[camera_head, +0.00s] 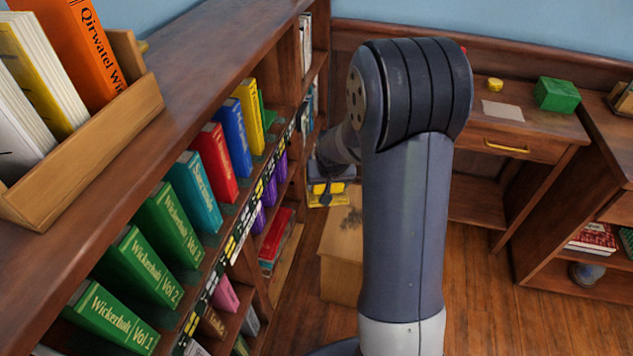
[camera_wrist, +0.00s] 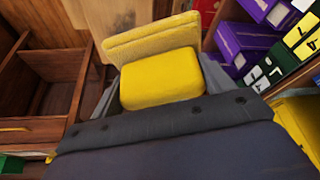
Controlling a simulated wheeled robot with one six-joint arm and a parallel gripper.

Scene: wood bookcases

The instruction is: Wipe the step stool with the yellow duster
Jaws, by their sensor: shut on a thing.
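The yellow duster (camera_wrist: 162,80) is between the jaws of my gripper (camera_wrist: 160,88) in the wrist view, with a flat, paler yellow pad on its far side. My gripper is shut on it. In the head view my gripper (camera_head: 328,182) is partly hidden by my arm, and the duster's yellow (camera_head: 323,188) shows just below it. The step stool (camera_head: 342,275), light wood with dark smudges on its top, stands on the floor below, partly hidden behind my arm. A pale wooden surface at the top of the wrist view may be the stool; I cannot tell whether the duster touches it.
A long bookcase (camera_head: 190,75) full of coloured books runs along the left, close to my gripper. A desk (camera_head: 530,130) with a green box (camera_head: 556,94) stands at the back right. Wooden floor (camera_head: 480,300) is clear right of my arm.

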